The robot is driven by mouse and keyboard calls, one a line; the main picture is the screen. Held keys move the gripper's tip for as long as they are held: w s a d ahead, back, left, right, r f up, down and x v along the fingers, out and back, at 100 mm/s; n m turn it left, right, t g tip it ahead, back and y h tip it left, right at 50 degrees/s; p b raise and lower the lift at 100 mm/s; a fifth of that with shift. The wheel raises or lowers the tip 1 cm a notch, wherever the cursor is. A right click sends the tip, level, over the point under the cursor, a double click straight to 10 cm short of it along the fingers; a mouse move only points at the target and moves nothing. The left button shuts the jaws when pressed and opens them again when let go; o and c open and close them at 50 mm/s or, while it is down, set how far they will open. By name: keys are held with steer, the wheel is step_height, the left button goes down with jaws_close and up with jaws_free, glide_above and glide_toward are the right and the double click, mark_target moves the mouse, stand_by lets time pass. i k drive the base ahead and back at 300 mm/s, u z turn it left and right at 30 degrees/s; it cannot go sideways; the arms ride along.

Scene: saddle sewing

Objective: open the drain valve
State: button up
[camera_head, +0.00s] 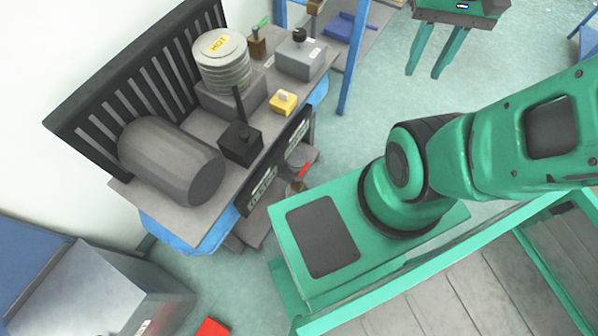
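Two small brass valves could be the drain valve, and I cannot tell which is. One valve (257,42) has a green lever and sits at the back right of the workbench, beside the tank marked HOT. The other valve (297,186) has a red lever and sits low, below the bench's front edge, partly hidden. My gripper (424,74) is at the top right, over the floor and well right of the bench. Its two green fingers are apart with nothing between them. It touches neither valve.
The bench (180,225) carries a grey cylinder (170,160), a ribbed HOT tank (223,62), a black lever box (240,142), a yellow switch (283,102) and a grey box with a black knob (301,58). A blue frame post (352,70) stands right of it. Floor lies clear under my gripper.

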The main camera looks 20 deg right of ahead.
mark_target(297, 179)
steer(key=z, duration=1)
steer(key=k, duration=1.55)
steer(key=u, duration=1)
steer(key=i, duration=1)
steer(key=z, duration=0.1)
